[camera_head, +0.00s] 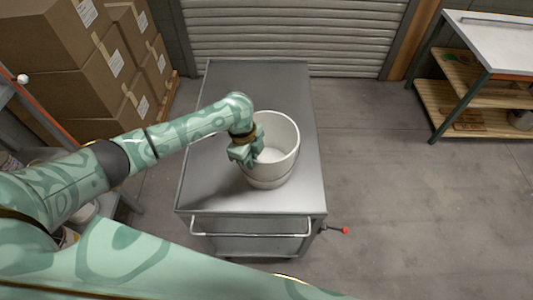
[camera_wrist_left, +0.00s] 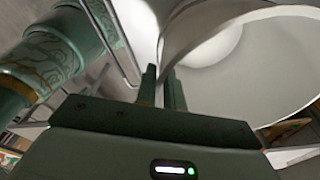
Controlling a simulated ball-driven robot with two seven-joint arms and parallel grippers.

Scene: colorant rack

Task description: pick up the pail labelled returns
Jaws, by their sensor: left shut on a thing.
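A white pail (camera_head: 285,172) stands upright on the grey metal cart (camera_head: 225,195), its open top facing up. No label shows on the side I see. My left gripper (camera_head: 248,155) is at the pail's left rim and is shut on the pail's wall. In the left wrist view, the two fingers (camera_wrist_left: 164,88) are close together at the edge of the pail (camera_wrist_left: 250,70). The pail's inside looks empty. My right gripper is not in view.
Stacked cardboard boxes (camera_head: 60,50) stand at the back left. A roller shutter (camera_head: 290,35) is behind the cart. A workbench with wooden shelves (camera_head: 455,75) is at the right. The floor (camera_head: 420,220) right of the cart is clear.

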